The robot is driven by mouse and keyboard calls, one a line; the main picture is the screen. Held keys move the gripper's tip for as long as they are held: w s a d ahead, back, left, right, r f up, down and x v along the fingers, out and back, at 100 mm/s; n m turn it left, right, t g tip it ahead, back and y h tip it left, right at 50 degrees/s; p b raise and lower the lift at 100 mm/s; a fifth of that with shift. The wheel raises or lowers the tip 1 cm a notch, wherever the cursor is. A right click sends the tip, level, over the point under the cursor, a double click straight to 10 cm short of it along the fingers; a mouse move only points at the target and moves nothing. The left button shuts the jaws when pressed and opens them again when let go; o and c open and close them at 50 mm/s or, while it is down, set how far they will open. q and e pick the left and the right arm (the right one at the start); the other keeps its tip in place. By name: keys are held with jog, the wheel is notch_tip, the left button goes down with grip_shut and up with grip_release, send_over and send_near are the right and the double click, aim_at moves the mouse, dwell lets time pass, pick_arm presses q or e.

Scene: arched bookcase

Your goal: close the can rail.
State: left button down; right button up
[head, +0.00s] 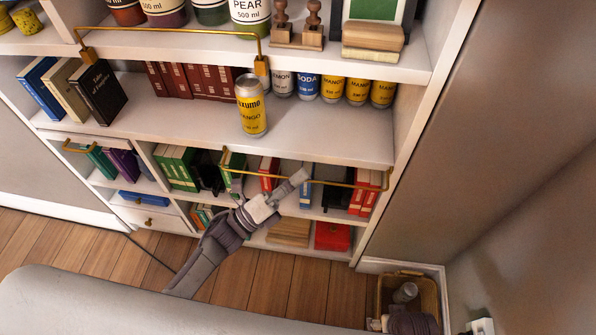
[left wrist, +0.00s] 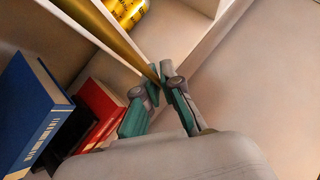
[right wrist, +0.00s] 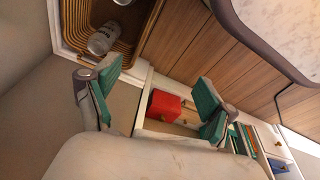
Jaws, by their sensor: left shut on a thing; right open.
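A brass rail (head: 341,184) hangs below the front edge of the shelf holding the cans, in front of the lower row of books. Its bar also shows in the left wrist view (left wrist: 130,48). My left gripper (head: 301,177) is shut on this bar; the fingers meet around it in the left wrist view (left wrist: 163,82). Several cans (head: 332,88) stand in a row at the back right of that shelf. A yellow mango can (head: 252,108) stands upright further forward. My right gripper (right wrist: 157,97) is open and empty, low at the right near the basket.
A wicker basket (right wrist: 75,42) with a grey can (right wrist: 102,40) in it stands on the floor at right. Another brass rail (head: 165,30) crosses the upper shelf front. A wall is close on the right. A red box (right wrist: 163,105) sits on the bottom shelf.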

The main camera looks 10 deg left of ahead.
pick_arm(q)
jog(key=shift+r+n+y+p, duration=0.35)
jog(key=shift+n+y+p, duration=0.25)
jog(key=shift+p, duration=0.4)
pick_arm(e)
jog(key=s+f, duration=0.5)
jog(key=f, duration=0.2)
jog(key=shift+d+f+g, duration=0.15)
jog(key=shift+d+g, duration=0.15)
jog(key=shift+d, duration=0.05)
pick_arm(q)
jog(key=c, duration=1.3)
grip_release()
jog(key=v, duration=1.2)
jog(key=shift+f, duration=0.1)
